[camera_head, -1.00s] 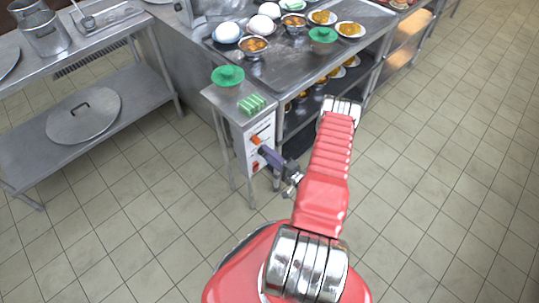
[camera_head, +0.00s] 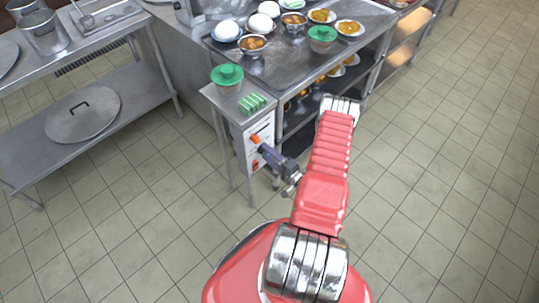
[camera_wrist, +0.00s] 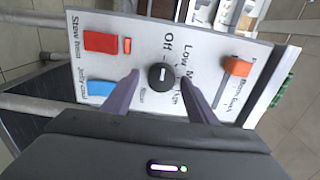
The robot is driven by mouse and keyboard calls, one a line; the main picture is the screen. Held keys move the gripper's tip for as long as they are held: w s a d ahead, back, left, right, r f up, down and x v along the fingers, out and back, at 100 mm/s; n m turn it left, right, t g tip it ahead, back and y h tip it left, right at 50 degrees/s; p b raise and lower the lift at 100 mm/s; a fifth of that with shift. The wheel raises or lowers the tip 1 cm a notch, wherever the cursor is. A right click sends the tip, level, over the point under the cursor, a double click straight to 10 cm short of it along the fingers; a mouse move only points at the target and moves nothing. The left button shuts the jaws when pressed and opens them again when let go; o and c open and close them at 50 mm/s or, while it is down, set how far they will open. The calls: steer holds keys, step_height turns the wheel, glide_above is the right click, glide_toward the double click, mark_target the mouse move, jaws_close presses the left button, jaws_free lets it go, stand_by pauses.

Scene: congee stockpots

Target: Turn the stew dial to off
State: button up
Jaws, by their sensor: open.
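The black stew dial (camera_wrist: 161,77) sits on a white control panel (camera_wrist: 208,58) in the wrist view. A short white mark on the dial lies roughly level in the picture; I cannot tell which setting it points to. "Off" is printed above the dial, and "Low" and further settings run down its right side, partly hidden. My gripper (camera_wrist: 159,78) is open, one purple-grey finger on each side of the dial, with a gap visible on both sides. In the head view my gripper (camera_head: 266,152) is at the panel's front and hides the dial.
The panel also carries a red button (camera_wrist: 100,42), a blue button (camera_wrist: 101,88) and an orange slider knob (camera_wrist: 237,66). A green-lidded bowl (camera_head: 227,76) and green items (camera_head: 252,103) stand on top of the control stand. Open tiled floor lies to the right.

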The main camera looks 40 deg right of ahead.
steer(key=s, duration=1.3)
steer(key=shift+s+d, duration=0.2)
steer(key=shift+s, duration=0.2)
stand_by(0.4)
